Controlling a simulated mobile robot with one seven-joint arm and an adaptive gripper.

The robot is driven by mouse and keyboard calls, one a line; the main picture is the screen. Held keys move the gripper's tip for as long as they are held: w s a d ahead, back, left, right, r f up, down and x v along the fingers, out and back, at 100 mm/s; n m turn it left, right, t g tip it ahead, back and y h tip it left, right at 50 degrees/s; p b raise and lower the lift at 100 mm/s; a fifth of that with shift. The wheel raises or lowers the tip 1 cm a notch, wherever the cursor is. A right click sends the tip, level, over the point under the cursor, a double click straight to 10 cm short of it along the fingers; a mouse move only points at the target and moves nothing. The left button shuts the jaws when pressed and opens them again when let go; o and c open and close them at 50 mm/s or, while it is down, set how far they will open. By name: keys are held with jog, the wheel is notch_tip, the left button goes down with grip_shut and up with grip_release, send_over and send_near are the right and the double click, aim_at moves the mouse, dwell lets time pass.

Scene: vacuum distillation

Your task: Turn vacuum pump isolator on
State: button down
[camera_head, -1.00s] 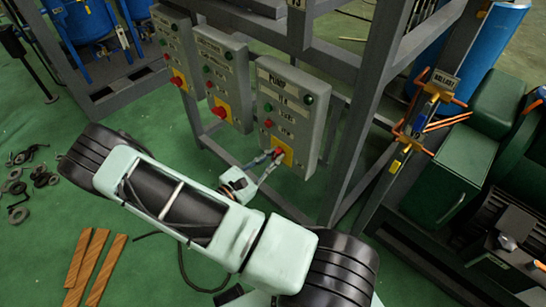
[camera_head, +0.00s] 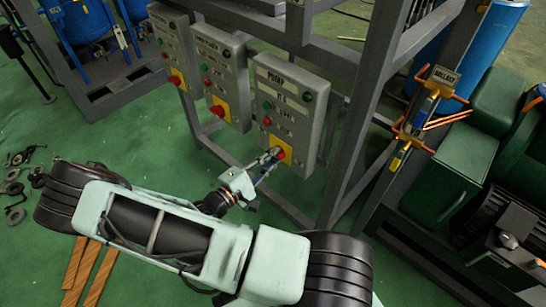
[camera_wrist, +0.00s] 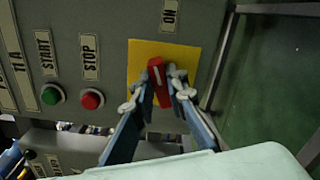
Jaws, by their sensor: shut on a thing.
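The grey pump control box (camera_head: 291,108) is on the metal frame, with its label reading PUMP. Its red isolator knob (camera_wrist: 158,82) sits on a yellow plate (camera_wrist: 183,57) near an ON label (camera_wrist: 170,14) in the wrist view. My gripper (camera_head: 277,154) is at the knob, and in the wrist view its two fingers (camera_wrist: 158,92) are closed on the knob's sides. The knob's white line runs roughly up and down in the wrist view, slightly tilted. The lower part of the yellow plate is hidden by the fingers.
A green START button (camera_wrist: 52,95) and red STOP button (camera_wrist: 92,98) are beside the plate. Two similar boxes (camera_head: 222,78) hang to the left. A frame post (camera_head: 352,120) and orange-handled valves (camera_head: 410,136) are to the right. Wooden planks (camera_head: 88,275) lie on the green floor.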

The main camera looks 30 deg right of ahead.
jog(key=shift+f+m, duration=0.1)
jog(key=shift+m, duration=2.1)
jog(key=c, duration=1.9)
grip_release()
jog(key=shift+c, duration=0.2)
jog(key=v, duration=1.2)
